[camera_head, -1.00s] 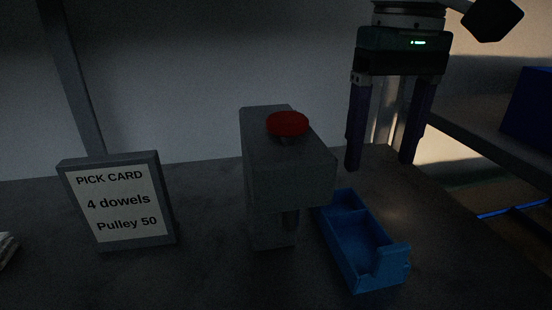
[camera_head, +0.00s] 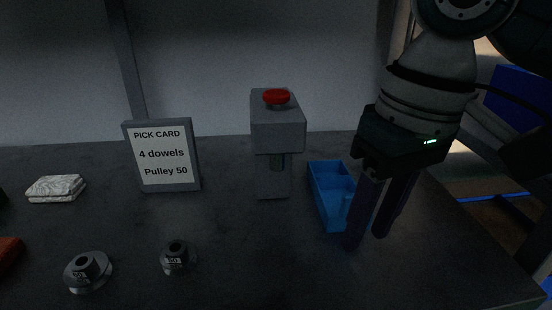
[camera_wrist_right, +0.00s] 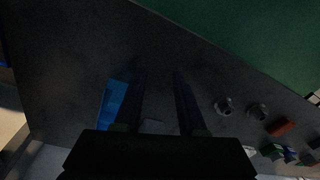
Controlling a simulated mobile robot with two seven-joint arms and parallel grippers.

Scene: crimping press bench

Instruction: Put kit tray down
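The kit tray is a blue open tray (camera_head: 325,195) with a divider, standing on the bench right of the press. It also shows in the right wrist view (camera_wrist_right: 112,104), left of the fingers. My right gripper (camera_head: 368,238) is in front of the tray's right side and hides part of it. Its two dark fingers point down and stand apart with nothing seen between them; the right wrist view shows the gap between the fingertips (camera_wrist_right: 160,74) empty. I cannot tell whether a finger touches the tray. My left gripper is not in view.
The grey press (camera_head: 277,130) with a red button stands left of the tray. A pick card (camera_head: 163,155) reads 4 dowels, Pulley 50. Two pulleys (camera_head: 88,271) (camera_head: 178,258) lie at the front left, a folded cloth (camera_head: 56,188) behind them. The bench front middle is clear.

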